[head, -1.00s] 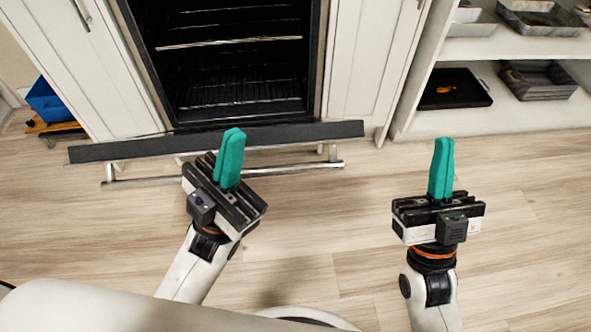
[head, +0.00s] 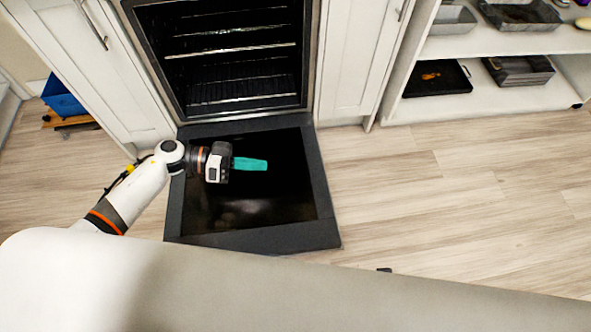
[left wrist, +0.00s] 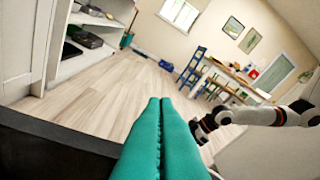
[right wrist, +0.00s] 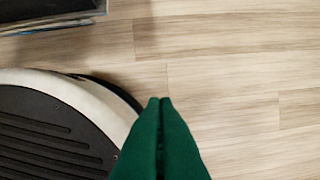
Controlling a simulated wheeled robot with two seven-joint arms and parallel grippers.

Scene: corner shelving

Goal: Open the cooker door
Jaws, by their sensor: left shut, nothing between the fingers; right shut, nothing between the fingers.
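The cooker door (head: 325,215) is swung down below the open cavity of the cooker (head: 240,60) and looks about level, its dark inner glass facing up. Its handle is hidden from the head view. My left gripper (head: 266,164) is shut and empty, over the inner face of the door and pointing right; I cannot tell whether it touches. Its green fingers (left wrist: 160,100) are pressed together in the left wrist view. My right gripper (right wrist: 160,102) shows only in the right wrist view, shut and empty above the wooden floor.
White cabinets (head: 360,60) flank the cooker. Open shelves (head: 495,95) with trays stand at the right, and a blue bin (head: 62,98) at the left. A pale part of my own body blocks the lower head view.

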